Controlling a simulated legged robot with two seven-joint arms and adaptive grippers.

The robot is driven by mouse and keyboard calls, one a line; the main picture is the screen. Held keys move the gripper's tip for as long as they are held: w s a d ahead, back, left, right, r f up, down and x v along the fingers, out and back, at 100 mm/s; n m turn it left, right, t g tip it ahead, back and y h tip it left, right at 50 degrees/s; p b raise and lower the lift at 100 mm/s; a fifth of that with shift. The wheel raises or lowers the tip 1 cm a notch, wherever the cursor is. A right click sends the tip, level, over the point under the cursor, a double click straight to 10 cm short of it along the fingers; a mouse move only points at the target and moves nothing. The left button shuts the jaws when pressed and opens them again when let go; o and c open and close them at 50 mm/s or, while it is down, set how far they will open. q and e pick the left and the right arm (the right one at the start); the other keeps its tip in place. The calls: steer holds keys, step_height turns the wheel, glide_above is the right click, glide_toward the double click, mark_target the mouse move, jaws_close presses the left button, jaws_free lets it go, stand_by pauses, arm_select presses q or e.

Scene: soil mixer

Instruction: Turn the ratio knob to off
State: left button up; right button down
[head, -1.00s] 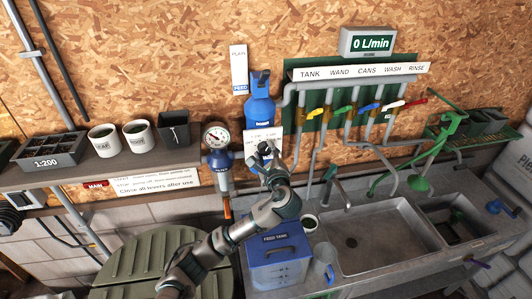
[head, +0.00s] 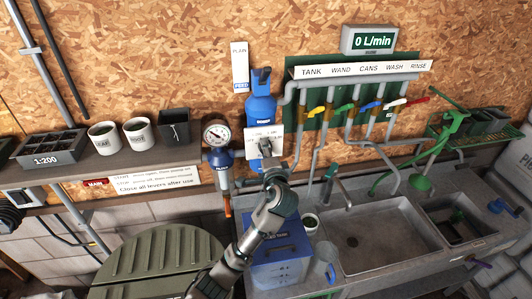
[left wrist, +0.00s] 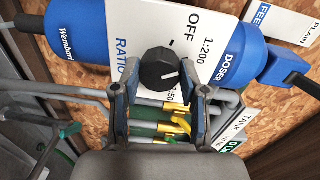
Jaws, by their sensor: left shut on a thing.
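The ratio knob (left wrist: 160,69) is a round black dial on the white dial plate (left wrist: 122,22) of the blue doser (left wrist: 75,32). The plate carries OFF, 1:200 and a partly covered mark ending in 50. The knob's white line points away from OFF, toward the 1:200 and 50 side. My left gripper (left wrist: 160,95) has a finger on each side of the knob and is shut on it. In the head view the left gripper (head: 266,152) is at the plate (head: 257,141) under the blue bottle (head: 261,105) and hides the knob. My right gripper is not in view.
A pressure gauge (head: 215,134) stands just left of the plate. Pipes and coloured levers (head: 344,109) are to its right. Below are the blue feed tank (head: 283,262), a jug (head: 320,272) and the sink (head: 380,240). The flow display (head: 371,40) reads 0 L/min.

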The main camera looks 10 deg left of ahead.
arm_select(q)
steer(key=n+b, duration=0.1)
steer(key=n, duration=0.3)
steer(key=n+b, duration=0.1)
steer(key=n, duration=0.3)
steer(key=shift+t+h, duration=0.3)
steer(key=shift+w+r+n, duration=0.1)
steer(key=shift+n, duration=0.3)
steer(key=o, duration=0.9)
steer(key=shift+c, duration=0.2)
steer(key=o, duration=0.3)
steer(key=shift+w, duration=0.15)
steer(key=v, duration=0.7)
steer(key=shift+d+f, duration=0.2)
steer(key=shift+f, duration=0.05)
